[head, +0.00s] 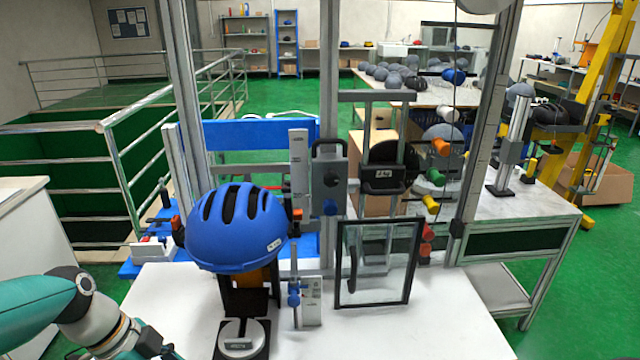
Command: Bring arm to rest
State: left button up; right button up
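My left arm, teal and grey, comes in from the lower left corner. Its dark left gripper (168,352) is at the bottom edge, over the front left of the white table (190,300). The gripper is mostly cut off by the frame, so I cannot tell whether it is open or shut. It is apart from the blue helmet (236,228) and left of the black base plate with a light round disc (241,338). My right arm and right gripper are not in view.
The helmet sits on a dark stand in the drop tower frame. A clear framed panel (378,262) and a blue-handled clamp (308,300) stand right of it. A grey carriage (329,180) hangs behind. The table's front right is clear. Metal railings (120,160) stand at left.

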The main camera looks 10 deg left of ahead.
pick_arm(q)
jog(key=w+d+f+n+p, duration=0.1)
jog(key=w+d+f+n, duration=0.15)
jog(key=f, duration=0.45)
jog(key=w+d+f+n+p, duration=0.1)
jog(key=d+f+n+p, duration=0.1)
jog(key=d+f+n, duration=0.3)
jog(key=s+d+f+n+p, duration=0.1)
jog(key=s+d+f+n, duration=0.3)
jog(key=f, duration=0.3)
jog(key=s+d+f+n+p, duration=0.2)
jog(key=s+d+f+n, duration=0.2)
jog(key=d+f+n, duration=0.1)
jog(key=shift+s+d+f+g, duration=0.3)
jog(key=shift+s+d+f, duration=0.1)
jog(key=shift+f, duration=0.5)
